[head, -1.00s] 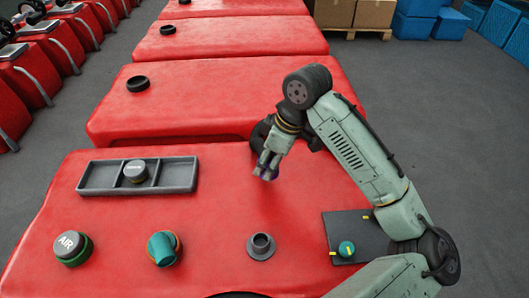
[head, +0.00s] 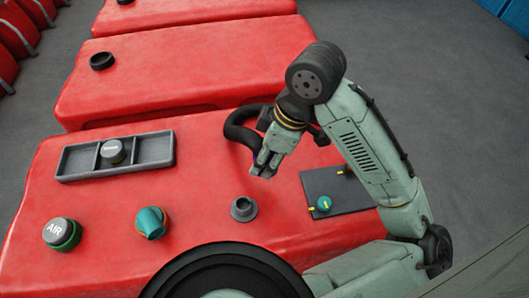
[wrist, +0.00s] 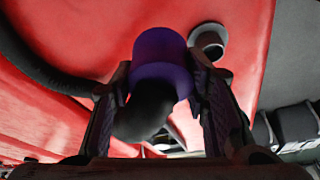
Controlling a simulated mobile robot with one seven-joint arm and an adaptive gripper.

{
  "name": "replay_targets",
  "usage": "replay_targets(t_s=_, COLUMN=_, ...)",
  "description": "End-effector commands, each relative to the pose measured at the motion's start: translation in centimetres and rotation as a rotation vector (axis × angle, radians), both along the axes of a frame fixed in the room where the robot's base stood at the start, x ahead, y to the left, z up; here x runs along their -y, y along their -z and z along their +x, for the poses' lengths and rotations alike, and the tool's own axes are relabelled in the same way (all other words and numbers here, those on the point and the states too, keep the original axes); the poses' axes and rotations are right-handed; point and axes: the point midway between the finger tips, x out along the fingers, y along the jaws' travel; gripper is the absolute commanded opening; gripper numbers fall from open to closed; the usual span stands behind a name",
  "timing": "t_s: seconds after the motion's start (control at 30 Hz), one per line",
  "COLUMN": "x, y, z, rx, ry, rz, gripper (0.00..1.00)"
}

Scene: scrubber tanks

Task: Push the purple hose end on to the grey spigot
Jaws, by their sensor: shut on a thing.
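The purple hose end (wrist: 160,55) is held between the two fingers of my gripper (wrist: 160,95) in the wrist view. Its black hose (wrist: 35,62) runs back to the left; it also shows as a loop behind the gripper in the head view (head: 236,128). In the head view my gripper (head: 264,168) hides most of the purple end. The grey spigot (head: 241,211) stands upright on the red tank, just below and left of the fingertips. In the wrist view the spigot (wrist: 208,40) is beyond and right of the purple end, apart from it.
On the red tank top (head: 200,200) are a grey divided tray (head: 76,164) with a dark cap, an AIR cap (head: 60,233) and a teal knob (head: 151,222). A dark plate (head: 345,196) with a teal knob lies right of the spigot.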

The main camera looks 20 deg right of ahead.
Motion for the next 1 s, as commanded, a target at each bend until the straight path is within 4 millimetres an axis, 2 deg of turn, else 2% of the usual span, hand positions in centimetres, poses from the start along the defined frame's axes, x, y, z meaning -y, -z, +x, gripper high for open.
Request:
replay_targets(t_s=0.03, x=0.0, y=-0.7, z=0.0, rx=0.000, ry=0.000, rz=0.000, gripper=0.14)
replay_targets(t_s=0.37, x=-0.2, y=-0.6, z=-0.1, rx=0.000, ry=-0.001, rz=0.001, gripper=0.14)
replay_targets(t_s=0.73, x=-4.8, y=-0.5, z=-2.8, rx=0.002, ry=-0.005, rz=0.000, gripper=0.14)
replay_targets(t_s=0.8, x=-5.0, y=0.4, z=-2.9, rx=0.001, ry=0.000, rz=-0.002, gripper=0.14)
replay_targets(t_s=1.0, x=-5.9, y=0.4, z=-3.4, rx=0.001, ry=0.002, rz=-0.002, gripper=0.14)
